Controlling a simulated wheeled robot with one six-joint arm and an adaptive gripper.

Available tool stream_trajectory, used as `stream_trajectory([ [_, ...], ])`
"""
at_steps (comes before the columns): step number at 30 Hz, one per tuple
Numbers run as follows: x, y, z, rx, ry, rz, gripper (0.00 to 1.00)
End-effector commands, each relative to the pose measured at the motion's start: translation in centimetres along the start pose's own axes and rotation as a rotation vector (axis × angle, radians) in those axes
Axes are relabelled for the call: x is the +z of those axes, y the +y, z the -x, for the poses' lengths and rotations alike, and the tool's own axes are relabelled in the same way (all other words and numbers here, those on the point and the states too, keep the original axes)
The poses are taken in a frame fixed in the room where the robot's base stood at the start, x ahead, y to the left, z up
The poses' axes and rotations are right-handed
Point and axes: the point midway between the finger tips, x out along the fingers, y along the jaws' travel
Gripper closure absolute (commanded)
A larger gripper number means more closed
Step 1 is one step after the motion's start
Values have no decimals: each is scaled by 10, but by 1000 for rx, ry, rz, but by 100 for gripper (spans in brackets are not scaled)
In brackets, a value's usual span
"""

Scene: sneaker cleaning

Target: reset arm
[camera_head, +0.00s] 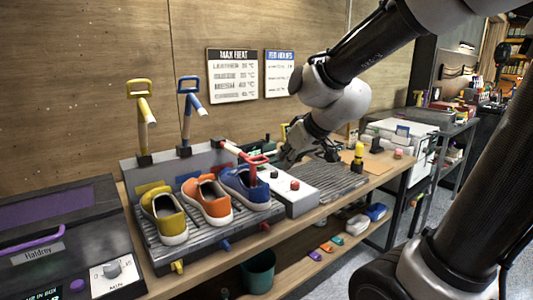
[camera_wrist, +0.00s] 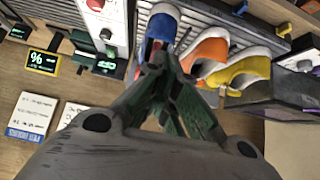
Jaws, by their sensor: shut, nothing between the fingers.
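My gripper (camera_head: 290,156) is above the bench, just behind and right of the blue sneaker. In the wrist view its fingers (camera_wrist: 160,60) are together with nothing held between them. A blue sneaker (camera_head: 236,187), an orange sneaker (camera_head: 212,208) and a yellow sneaker (camera_head: 164,224) stand side by side on a grey ribbed rack (camera_head: 222,232). A red-handled lever (camera_head: 257,160) is tilted down to the blue sneaker. A yellow-handled lever (camera_head: 139,88) and a blue-handled lever (camera_head: 188,85) stand upright. In the wrist view my fingers partly cover the blue sneaker (camera_wrist: 162,18).
A yellow-topped bottle (camera_head: 358,153) stands farther right. A dark machine (camera_head: 60,235) is at the left. Wall signs (camera_head: 232,75) hang behind. A green bin (camera_head: 258,275) stands below.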

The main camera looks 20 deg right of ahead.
Motion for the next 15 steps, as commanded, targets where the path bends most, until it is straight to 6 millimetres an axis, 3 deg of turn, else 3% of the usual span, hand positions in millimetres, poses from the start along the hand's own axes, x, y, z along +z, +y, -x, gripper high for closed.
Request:
stream_trajectory([
  [5,4,-1,2,-3,-6,-20,100],
  [7,16,-5,2,-21,-58,-62,100],
  [9,41,-10,6,-40,-163,-105,100],
  [11,66,-12,21,-40,-258,-142,100],
  [15,121,1,80,37,-417,-224,100],
])
